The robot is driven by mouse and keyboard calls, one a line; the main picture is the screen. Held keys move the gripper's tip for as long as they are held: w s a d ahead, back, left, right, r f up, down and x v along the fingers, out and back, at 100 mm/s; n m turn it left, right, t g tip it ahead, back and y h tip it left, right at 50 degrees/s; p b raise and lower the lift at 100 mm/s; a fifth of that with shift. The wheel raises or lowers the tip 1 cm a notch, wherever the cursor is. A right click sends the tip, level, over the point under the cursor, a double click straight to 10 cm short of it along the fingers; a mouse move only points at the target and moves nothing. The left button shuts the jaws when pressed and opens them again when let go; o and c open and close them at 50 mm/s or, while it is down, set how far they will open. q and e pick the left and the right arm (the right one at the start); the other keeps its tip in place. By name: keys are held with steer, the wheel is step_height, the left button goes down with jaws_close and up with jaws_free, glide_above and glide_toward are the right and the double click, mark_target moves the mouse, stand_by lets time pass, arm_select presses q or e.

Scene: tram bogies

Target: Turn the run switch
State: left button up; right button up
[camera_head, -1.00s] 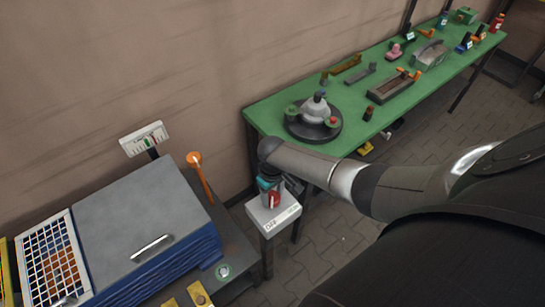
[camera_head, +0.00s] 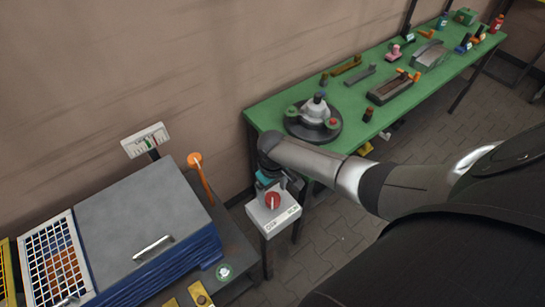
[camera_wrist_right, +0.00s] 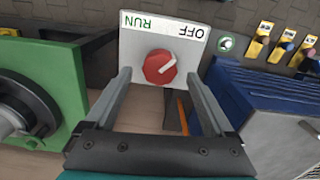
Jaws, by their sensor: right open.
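The run switch is a red round knob (camera_head: 272,201) on a white box (camera_head: 286,216) on a post, left of the green table's near end. In the right wrist view the knob (camera_wrist_right: 160,67) sits below the labels RUN and OFF, which read upside down. Its pale pointer line slants toward OFF. My right gripper (camera_head: 275,182) is just above and behind the knob in the head view. In the wrist view its open fingers (camera_wrist_right: 158,76) stand either side of the knob, with nothing held. How far the tips are from the plate cannot be told. My left gripper is out of view.
A green table (camera_head: 262,111) with a round fixture (camera_head: 313,121) and several tools stands right of the switch. A blue-sided cabinet (camera_head: 145,225) with a grey lid is at left. An orange lever (camera_head: 202,180) rises between the cabinet and the wall.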

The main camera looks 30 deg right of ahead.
mark_target(272, 197)
step_height(272, 197, up, 13)
steer(key=shift+f+p, duration=0.2)
steer(key=shift+p, duration=0.2)
stand_by(0.4)
